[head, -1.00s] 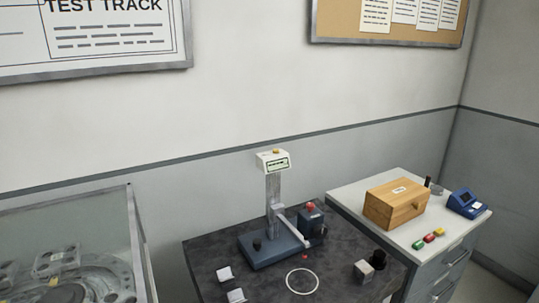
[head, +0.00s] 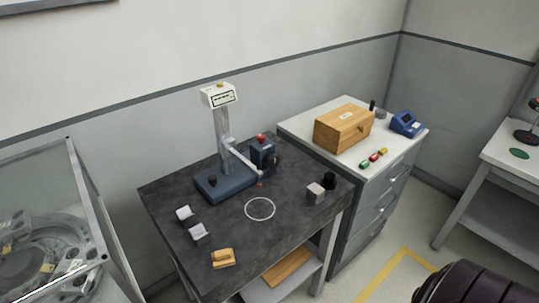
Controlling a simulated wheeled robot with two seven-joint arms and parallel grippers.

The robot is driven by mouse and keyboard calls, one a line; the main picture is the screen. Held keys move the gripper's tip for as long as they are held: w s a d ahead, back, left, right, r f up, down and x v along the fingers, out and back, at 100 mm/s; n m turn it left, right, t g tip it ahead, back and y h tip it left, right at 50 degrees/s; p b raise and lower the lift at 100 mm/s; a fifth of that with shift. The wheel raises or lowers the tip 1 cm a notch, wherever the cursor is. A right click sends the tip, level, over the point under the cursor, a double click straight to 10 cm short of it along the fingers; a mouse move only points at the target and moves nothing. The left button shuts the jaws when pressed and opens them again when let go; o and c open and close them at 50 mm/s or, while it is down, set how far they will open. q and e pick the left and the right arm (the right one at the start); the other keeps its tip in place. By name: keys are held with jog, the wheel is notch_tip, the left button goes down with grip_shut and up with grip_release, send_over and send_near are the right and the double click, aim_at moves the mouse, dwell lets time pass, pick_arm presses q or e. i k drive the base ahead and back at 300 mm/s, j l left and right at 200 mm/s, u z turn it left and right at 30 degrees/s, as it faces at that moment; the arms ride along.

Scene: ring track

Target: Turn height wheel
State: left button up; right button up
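A height gauge stands upright on the dark table (head: 290,225). It has a dark blue base (head: 226,186), a grey column (head: 221,135) and a white display head (head: 220,96). A thin arm reaches from the column down to the right, ending in a red tip (head: 260,184). A black knob (head: 213,180) sits on the base's left part. A dark blue block (head: 262,155) with a red top stands at the right of the column, with a dark round part on its right side. I cannot tell which part is the height wheel. Neither of my grippers is in view.
A white ring mark (head: 260,209), a grey cube (head: 315,192), a black cylinder (head: 329,181), two light metal blocks and a wooden piece (head: 223,258) are on the table. A drawer cabinet (head: 300,128) bears a wooden box (head: 343,128). A glass case (head: 45,200) stands left.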

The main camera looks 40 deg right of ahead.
aim_at(272, 161)
jog(key=i+l+z, duration=0.6)
jog(key=z, duration=0.25)
